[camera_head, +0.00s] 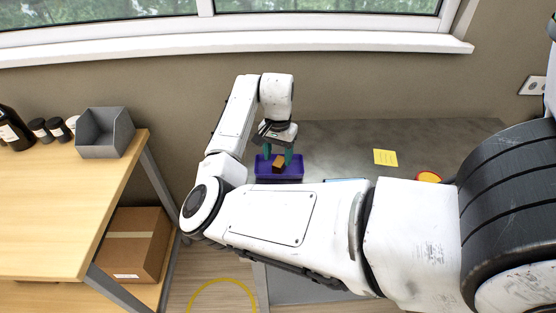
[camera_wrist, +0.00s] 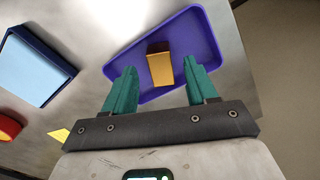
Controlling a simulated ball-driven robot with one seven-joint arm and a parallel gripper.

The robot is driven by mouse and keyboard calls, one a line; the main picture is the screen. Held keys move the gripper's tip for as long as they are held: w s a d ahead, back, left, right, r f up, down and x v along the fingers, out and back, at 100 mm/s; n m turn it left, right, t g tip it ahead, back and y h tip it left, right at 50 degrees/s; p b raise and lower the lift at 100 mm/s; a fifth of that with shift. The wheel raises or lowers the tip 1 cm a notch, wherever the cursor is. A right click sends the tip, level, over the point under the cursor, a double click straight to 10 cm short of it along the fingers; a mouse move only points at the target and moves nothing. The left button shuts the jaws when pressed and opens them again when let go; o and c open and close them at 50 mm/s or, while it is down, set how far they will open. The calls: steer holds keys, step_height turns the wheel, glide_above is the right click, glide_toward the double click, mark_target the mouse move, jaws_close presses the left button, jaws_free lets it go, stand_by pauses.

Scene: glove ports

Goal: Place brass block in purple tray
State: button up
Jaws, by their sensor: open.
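The brass block (camera_wrist: 160,67) lies inside the purple tray (camera_wrist: 205,32), near its middle, in the wrist view. In the head view the block (camera_head: 279,163) shows as a small brown-orange shape over the purple tray (camera_head: 292,176). My gripper (camera_wrist: 158,80) has two teal fingers, spread apart, one on each side of the block with a gap to it. In the head view my gripper (camera_head: 277,157) is above the tray. Whether the block fully rests on the tray floor is hard to tell.
A blue tray (camera_wrist: 35,65) and a red round thing (camera_wrist: 8,127) lie left in the wrist view. A yellow note (camera_head: 385,157) lies on the grey table. A wooden bench (camera_head: 60,200) with a grey bin (camera_head: 104,135) stands left. The wall is close behind the tray.

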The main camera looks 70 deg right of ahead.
mark_target(278, 163)
step_height(278, 163, up, 10)
steer(key=b, duration=0.1)
steer(key=shift+f, duration=0.15)
stand_by(0.7)
